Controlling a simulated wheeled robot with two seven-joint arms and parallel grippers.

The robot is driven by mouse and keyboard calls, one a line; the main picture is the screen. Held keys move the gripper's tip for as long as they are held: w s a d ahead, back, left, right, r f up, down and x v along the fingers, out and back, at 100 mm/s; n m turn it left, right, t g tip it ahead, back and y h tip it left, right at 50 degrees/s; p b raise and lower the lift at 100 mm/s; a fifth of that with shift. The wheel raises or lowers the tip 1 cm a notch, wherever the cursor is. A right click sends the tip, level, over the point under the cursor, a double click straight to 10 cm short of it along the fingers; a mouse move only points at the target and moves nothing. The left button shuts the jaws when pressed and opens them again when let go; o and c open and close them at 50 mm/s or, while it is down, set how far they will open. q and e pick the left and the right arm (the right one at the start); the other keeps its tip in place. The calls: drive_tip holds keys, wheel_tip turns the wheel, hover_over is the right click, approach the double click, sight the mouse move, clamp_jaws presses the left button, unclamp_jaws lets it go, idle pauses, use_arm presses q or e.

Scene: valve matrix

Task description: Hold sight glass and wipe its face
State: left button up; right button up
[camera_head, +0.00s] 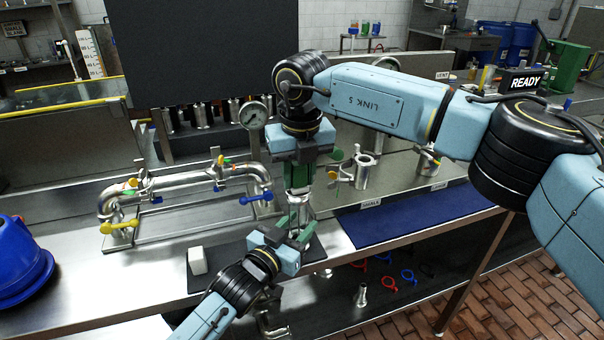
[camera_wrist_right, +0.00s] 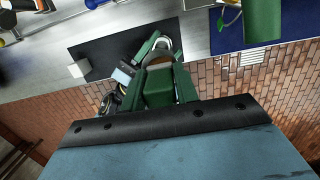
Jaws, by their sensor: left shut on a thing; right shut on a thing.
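The sight glass (camera_head: 310,212) is a shiny metal piece over the dark mat, mostly hidden between my grippers. Its pale ring-shaped end (camera_wrist_right: 164,42) shows in the right wrist view beside a brownish part. My right gripper (camera_head: 298,196) points down from above, its green fingers shut on the top of the sight glass. My left gripper (camera_head: 298,226) reaches in from the lower left, its green fingers shut around the lower part. The glass face cannot be made out. A white block (camera_head: 197,260) stands on the mat, left of both grippers and untouched; it also shows in the right wrist view (camera_wrist_right: 78,69).
A pipe assembly (camera_head: 185,187) with blue and yellow handles stands on the steel bench to the left. A pressure gauge (camera_head: 253,115) is behind my right gripper. A blue mat (camera_head: 415,215) lies to the right, mostly clear. Colored clamps (camera_head: 388,283) lie on the lower shelf.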

drive_tip(key=shift+w+a, duration=0.3)
drive_tip(key=shift+w, duration=0.55)
drive_tip(key=shift+w+a, duration=0.25)
drive_tip(key=shift+w, duration=0.55)
drive_tip(key=shift+s+d, duration=0.35)
drive_tip(key=shift+s, duration=0.6)
drive_tip(key=shift+s+d, duration=0.3)
drive_tip(key=shift+s, duration=0.65)
drive_tip(key=shift+s+d, duration=0.35)
drive_tip(key=shift+s, duration=0.6)
drive_tip(key=shift+w+a, duration=0.25)
drive_tip(key=shift+w, duration=0.25)
drive_tip(key=shift+w+a, duration=0.25)
drive_tip(key=shift+w, duration=0.25)
drive_tip(key=shift+s+d, duration=0.2)
drive_tip(key=shift+s, duration=0.25)
drive_tip(key=shift+s+d, duration=0.2)
drive_tip(key=shift+s, duration=0.25)
wheel_tip(320, 180, up, 8)
drive_tip(key=shift+s, duration=0.1)
use_arm(q)
drive_tip(key=o, duration=1.3)
drive_tip(key=shift+c, duration=0.2)
